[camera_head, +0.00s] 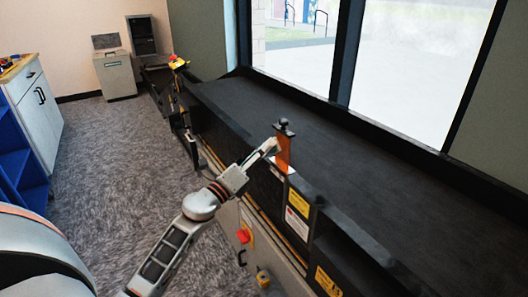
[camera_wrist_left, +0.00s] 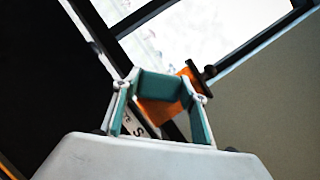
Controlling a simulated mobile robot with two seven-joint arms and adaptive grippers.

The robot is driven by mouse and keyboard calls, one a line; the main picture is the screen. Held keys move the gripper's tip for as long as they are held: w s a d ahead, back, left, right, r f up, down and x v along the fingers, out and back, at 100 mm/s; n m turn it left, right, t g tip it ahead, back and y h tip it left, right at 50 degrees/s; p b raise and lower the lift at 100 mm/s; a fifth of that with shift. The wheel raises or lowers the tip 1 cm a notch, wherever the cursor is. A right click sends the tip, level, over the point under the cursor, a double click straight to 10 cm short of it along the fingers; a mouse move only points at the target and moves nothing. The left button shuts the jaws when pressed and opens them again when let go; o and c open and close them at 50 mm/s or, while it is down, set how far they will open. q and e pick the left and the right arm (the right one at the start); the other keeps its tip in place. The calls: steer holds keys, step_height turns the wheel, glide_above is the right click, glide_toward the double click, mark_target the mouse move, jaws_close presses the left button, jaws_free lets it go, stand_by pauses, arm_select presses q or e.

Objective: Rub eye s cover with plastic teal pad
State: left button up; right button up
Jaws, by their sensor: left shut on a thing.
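The eye's cover seems to be on the upright orange bracket (camera_head: 283,155) with a black knob (camera_head: 284,125) on top, standing on the sorter's near side rail. The bracket also shows in the left wrist view (camera_wrist_left: 155,109), tilted behind the fingers. My left gripper (camera_head: 272,146) is at the bracket's left side; I cannot tell whether it touches. In the left wrist view the gripper (camera_wrist_left: 160,90) is shut on the teal pad (camera_wrist_left: 160,86), which spans between the fingertips in front of the orange bracket. My right gripper is not in view.
The sorter's dark belt (camera_head: 330,150) runs along the window behind the bracket. A red button (camera_head: 242,236) and yellow labels are on its near side. A white cabinet (camera_head: 42,105) stands at the left. Carpet (camera_head: 120,150) is clear between them.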

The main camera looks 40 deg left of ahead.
arm_select(q)
steer(key=shift+s+a, duration=0.35)
steer(key=shift+s, duration=0.55)
steer(key=shift+s+a, duration=0.4)
steer(key=shift+s, duration=0.55)
steer(key=shift+s+a, duration=0.35)
steer(key=shift+s, duration=0.55)
steer(key=shift+s+a, duration=0.3)
steer(key=shift+s, duration=0.4)
steer(key=shift+s+a, duration=0.3)
steer(key=shift+s, duration=0.4)
